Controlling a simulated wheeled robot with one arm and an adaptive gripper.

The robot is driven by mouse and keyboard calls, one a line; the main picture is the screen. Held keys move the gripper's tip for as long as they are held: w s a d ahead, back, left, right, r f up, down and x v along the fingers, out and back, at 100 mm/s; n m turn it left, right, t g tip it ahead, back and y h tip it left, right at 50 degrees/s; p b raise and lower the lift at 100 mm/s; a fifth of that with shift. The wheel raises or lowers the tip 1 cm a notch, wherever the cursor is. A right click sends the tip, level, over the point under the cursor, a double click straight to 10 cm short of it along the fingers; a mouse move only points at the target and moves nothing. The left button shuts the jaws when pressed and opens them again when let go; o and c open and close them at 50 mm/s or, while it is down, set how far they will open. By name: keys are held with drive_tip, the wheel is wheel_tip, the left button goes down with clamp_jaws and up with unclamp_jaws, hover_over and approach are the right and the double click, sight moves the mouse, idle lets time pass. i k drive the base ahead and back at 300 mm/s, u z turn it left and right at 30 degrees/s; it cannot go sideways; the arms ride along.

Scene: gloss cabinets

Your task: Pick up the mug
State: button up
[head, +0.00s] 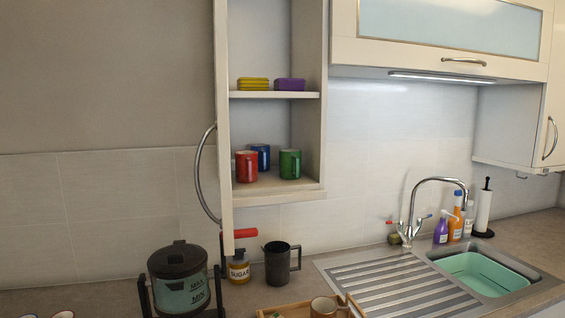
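A red mug (245,167), a blue mug (260,156) and a green mug (290,163) stand upright on the bottom shelf of the open wall cabinet (270,190). The blue one is behind and partly hidden by the red one. A brown mug (323,308) sits at a wooden tray (352,303) at the bottom edge, cut off by the frame. A tall dark grey mug or jug (278,264) stands on the counter, its handle to the right. Which mug is meant cannot be told. My gripper is not in view.
The cabinet door (223,120) stands open, edge toward me, with a curved handle (200,180). A sugar jar (238,268) and a teal-and-black appliance (180,282) stand below. A tap (411,215), draining board (390,285) and sink holding a teal basin (490,272) are right.

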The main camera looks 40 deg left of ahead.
sight(290, 159)
drive_tip(key=u, duration=0.6)
drive_tip(key=i, duration=1)
drive_tip(key=u, duration=1.55)
drive_tip(key=i, duration=0.45)
drive_tip(key=u, duration=0.4)
